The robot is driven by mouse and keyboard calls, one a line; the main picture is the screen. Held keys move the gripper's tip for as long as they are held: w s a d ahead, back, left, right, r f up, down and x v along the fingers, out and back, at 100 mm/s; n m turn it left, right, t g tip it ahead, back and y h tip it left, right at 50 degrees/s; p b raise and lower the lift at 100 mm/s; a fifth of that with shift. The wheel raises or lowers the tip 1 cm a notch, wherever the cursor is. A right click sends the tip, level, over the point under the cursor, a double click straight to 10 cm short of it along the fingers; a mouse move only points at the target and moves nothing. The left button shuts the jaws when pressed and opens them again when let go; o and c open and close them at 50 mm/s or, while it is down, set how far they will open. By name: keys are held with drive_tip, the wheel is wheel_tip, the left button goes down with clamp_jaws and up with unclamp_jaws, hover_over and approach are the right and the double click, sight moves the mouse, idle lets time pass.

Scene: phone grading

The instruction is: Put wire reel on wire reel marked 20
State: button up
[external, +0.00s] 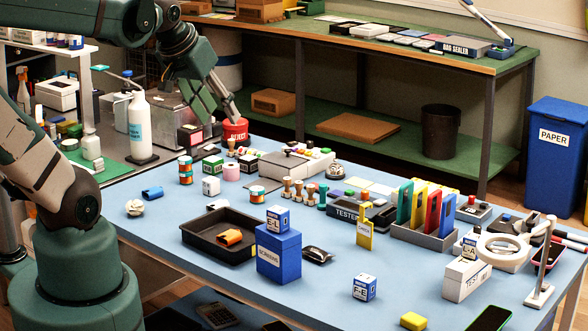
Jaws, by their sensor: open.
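Small orange-and-green banded cylinders look like the wire reels. Some stand on the left of the blue table, seemingly one above another (185,170). Another cylinder (257,193) stands on the tabletop to the right of them and nearer the camera. Their markings are too small to read, so I cannot tell which one is marked 20. My gripper (230,110) is at the back left of the table, pointing down, by the red REJECT container (236,131). It is open, with no reel seen between its fingers. It is apart from the banded cylinders.
A black tray (200,240) with an orange item and a blue box (279,252) lie nearer the camera. The table's front left is mostly clear.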

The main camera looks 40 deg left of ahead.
drive_tip(key=shift+s+d+f+m+t, duration=0.15)
drive_tip(key=shift+s+d+f+m, duration=0.2)
drive_tip(key=shift+s, duration=0.3)
drive_tip(key=shift+s+d+f+m+t, duration=0.15)
drive_tip(key=shift+s+d+f, duration=0.15)
drive_tip(key=shift+s+d, duration=0.25)
drive_tip(key=shift+a+f, duration=0.1)
drive_tip(key=shift+f, duration=0.05)
